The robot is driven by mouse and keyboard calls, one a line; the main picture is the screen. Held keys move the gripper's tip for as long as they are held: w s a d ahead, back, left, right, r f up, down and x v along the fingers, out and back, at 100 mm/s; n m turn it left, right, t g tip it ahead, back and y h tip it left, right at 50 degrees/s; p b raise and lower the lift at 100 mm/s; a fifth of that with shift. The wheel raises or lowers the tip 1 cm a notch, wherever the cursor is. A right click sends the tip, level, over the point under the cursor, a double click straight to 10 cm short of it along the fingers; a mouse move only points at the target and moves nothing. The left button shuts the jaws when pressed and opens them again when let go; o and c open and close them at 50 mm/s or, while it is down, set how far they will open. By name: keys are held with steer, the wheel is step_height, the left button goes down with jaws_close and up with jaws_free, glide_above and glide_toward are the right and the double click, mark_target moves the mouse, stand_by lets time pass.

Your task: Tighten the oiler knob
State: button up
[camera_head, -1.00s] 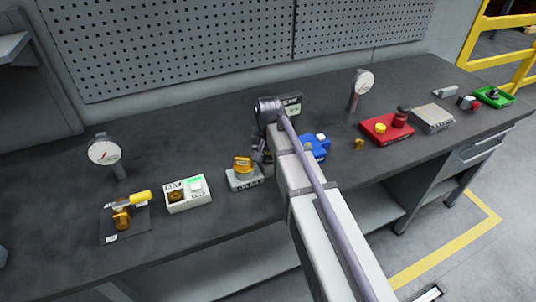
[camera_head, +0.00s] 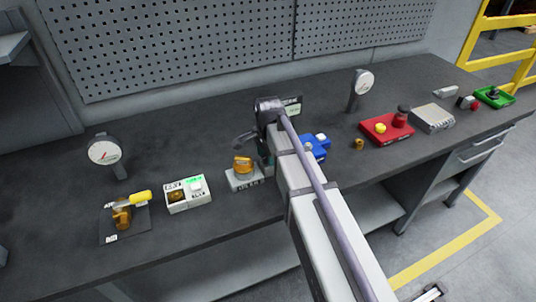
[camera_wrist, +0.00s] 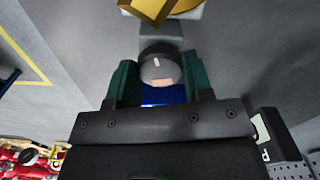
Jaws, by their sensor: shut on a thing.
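A round dark grey knob (camera_wrist: 160,66) with a white mark sits between the two green fingers of my gripper (camera_wrist: 160,84) in the wrist view. The fingers press on it from both sides. Behind it is the grey body (camera_wrist: 187,33) with an orange part (camera_wrist: 153,8) at the picture's top edge. In the head view this appears to be the grey unit (camera_head: 243,183) with the orange top (camera_head: 243,165). My gripper is just to its right, largely hidden behind my arm, and the dark knob cannot be made out there.
A white switch box (camera_head: 189,194) and a yellow-handled valve (camera_head: 122,216) stand to the left. A blue block (camera_head: 317,147) is close on the right of my arm. A red box (camera_head: 386,130) and a dial gauge (camera_head: 362,82) are farther right. The bench behind is mostly clear.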

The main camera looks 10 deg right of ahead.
steer(key=shift+m, duration=0.4)
steer(key=o, duration=0.9)
step_height(320, 180, up, 11)
steer(key=p, duration=1)
steer(key=shift+f+p, duration=0.1)
steer(key=shift+p, duration=0.3)
